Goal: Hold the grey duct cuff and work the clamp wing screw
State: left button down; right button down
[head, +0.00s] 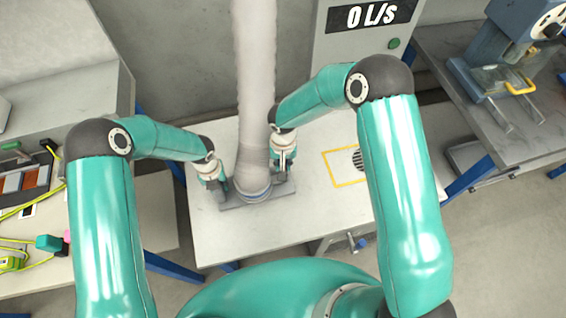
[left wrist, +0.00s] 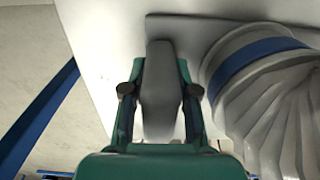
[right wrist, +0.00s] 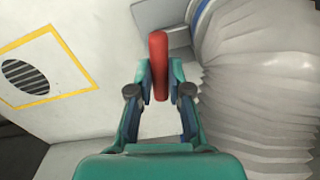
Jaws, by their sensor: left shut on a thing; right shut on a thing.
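A pale ribbed duct (head: 254,90) comes down to a grey base plate (head: 234,204) on the white table. A blue band circles its lower end, seen in the left wrist view (left wrist: 255,58). My left gripper (head: 214,182) is shut on a grey upright grip piece (left wrist: 160,88), which looks like part of the grey duct cuff, left of the duct. My right gripper (head: 284,160) is shut on a red bar (right wrist: 159,65), likely the clamp wing screw, right of the duct. In the head view both held pieces are largely hidden by my grippers.
A yellow-framed square with a round grille (head: 360,160) lies right of the duct. A display cabinet (head: 365,40) reading 0 L/s stands behind. Left is a bench with tools and cables (head: 30,190); right, a grey bench with a blue machine (head: 510,45).

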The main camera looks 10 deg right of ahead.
jog(key=shift+m, duration=1.6)
jog(key=c, duration=1.1)
grip_release()
notch_tip(320, 180, up, 12)
